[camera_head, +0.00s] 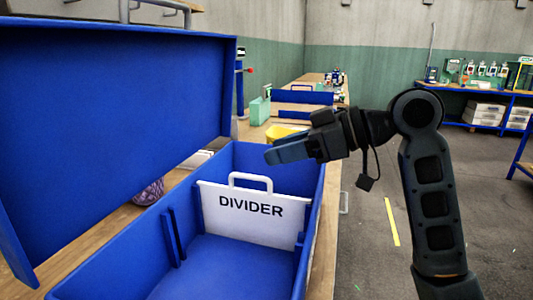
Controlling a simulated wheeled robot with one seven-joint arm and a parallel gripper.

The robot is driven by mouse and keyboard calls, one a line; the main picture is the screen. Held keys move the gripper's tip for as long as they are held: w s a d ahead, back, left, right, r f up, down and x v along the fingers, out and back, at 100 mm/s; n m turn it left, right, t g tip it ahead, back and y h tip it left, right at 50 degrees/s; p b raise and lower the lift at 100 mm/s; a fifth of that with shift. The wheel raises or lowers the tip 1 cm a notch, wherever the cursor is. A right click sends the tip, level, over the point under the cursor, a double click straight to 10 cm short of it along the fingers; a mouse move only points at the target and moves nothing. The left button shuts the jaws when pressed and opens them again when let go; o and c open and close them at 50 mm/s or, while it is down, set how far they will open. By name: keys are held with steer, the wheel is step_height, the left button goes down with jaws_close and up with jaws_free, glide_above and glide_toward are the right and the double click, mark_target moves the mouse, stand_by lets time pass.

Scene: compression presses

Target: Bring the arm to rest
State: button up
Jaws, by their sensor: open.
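My gripper (275,156) is in the head view, above the far right part of the blue box, pointing left. It is open, with nothing seen between its fingers. My arm (430,180) rises at the right of the picture, bends at a raised elbow and reaches left. The gripper is apart from the white divider (250,213), which stands upright across the blue box (314,215) below it. The divider has a white handle on top.
The box's large blue lid (110,120) stands raised at the left. A purple patterned thing (149,191) is partly hidden behind the box. The wooden bench (328,230) runs away from me. Open floor (370,235) lies to the right, with blue shelves (480,108) far back.

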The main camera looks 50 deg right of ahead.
steer(key=shift+s+d+r, duration=0.1)
steer(key=shift+s+r, duration=0.05)
steer(key=shift+s, duration=0.15)
stand_by(0.4)
